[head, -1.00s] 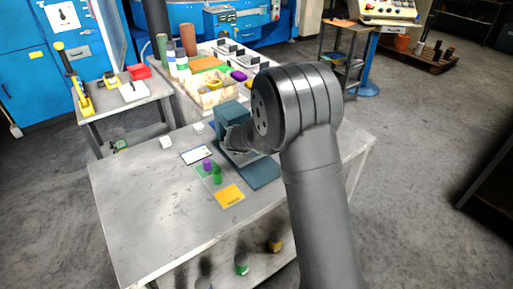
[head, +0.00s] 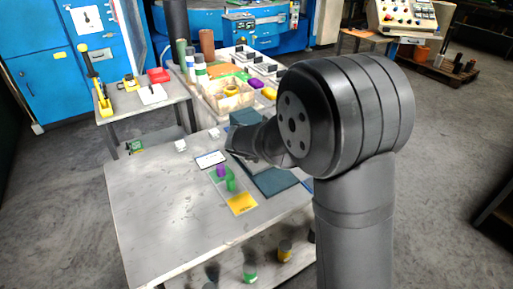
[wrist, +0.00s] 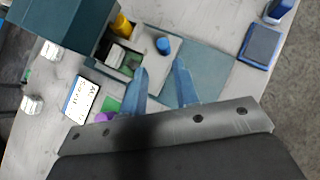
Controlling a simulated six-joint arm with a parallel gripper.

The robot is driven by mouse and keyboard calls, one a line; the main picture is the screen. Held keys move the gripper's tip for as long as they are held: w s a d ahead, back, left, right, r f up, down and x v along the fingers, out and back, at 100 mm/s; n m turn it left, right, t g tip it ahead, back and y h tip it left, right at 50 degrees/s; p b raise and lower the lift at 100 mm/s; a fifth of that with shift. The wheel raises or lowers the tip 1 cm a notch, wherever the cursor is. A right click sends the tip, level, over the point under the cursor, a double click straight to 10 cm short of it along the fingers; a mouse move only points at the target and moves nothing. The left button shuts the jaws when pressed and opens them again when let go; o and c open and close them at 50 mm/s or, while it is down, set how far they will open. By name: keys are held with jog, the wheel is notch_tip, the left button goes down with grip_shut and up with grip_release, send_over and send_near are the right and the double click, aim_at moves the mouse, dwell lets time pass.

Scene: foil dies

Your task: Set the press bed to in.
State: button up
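The teal press (wrist: 62,28) stands at the upper left of the wrist view and partly shows behind my arm in the head view (head: 243,118). Its light grey bed (wrist: 153,68) sticks out from under the press over a teal base plate (wrist: 207,70). A blue knob (wrist: 163,46) stands on the bed, and a yellow cylinder (wrist: 121,26) is beside the press. A white block and green piece lie at the bed's inner end. My gripper (wrist: 161,66) is open, its fingertips apart and just short of the blue knob. Contact cannot be told.
A white card (wrist: 81,100) lies left of my gripper. Purple (head: 221,170) and green (head: 231,185) cylinders stand near a yellow card (head: 242,204). A blue-framed pad (wrist: 262,45) lies to the right. The table's left front (head: 150,225) is clear.

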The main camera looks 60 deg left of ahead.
jog(key=v, duration=0.6)
jog(key=shift+s+d+r, duration=0.15)
jog(key=shift+s+r, duration=0.1)
dwell(0.3)
jog(key=x, duration=1.7)
jog(key=shift+w+f, duration=0.1)
jog(key=shift+w, duration=0.1)
jog(key=shift+o, duration=0.2)
